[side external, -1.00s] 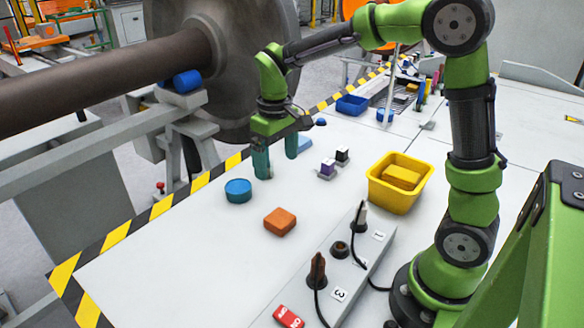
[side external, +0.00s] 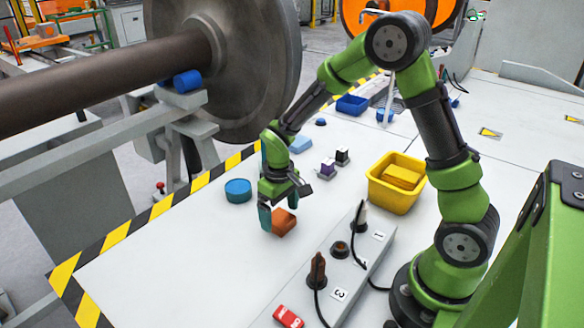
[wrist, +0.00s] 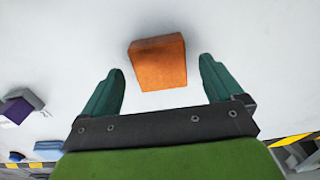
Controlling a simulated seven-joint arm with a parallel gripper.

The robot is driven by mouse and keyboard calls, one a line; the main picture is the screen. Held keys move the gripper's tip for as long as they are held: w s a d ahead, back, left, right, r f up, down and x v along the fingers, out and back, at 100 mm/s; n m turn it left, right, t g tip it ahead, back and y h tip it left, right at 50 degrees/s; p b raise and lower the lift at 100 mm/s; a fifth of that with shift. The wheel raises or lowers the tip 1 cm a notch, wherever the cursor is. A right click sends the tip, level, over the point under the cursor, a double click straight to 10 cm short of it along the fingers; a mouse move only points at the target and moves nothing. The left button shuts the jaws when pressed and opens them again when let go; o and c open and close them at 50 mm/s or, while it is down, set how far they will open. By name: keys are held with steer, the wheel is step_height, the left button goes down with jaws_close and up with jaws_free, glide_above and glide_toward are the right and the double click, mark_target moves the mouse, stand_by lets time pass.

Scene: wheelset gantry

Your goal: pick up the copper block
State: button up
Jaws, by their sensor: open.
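The copper block (side external: 285,222) is an orange-brown block with rounded edges, lying on the white table. In the wrist view the block (wrist: 158,63) sits between the lines of the two teal fingers, slightly beyond their tips. My gripper (side external: 276,216) is open and low over the table, right at the block; one finger partly covers the block's left side in the side view. In the wrist view my gripper (wrist: 160,78) has nothing between its fingers' inner faces.
A yellow bin (side external: 397,205) with a yellow block (side external: 403,177) stands to the right. A grey socket strip (side external: 318,290) with plugs and cables lies in front.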

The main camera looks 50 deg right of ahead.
steer(key=shift+f, duration=0.6)
steer(key=c, duration=1.6)
steer(key=shift+r, duration=0.2)
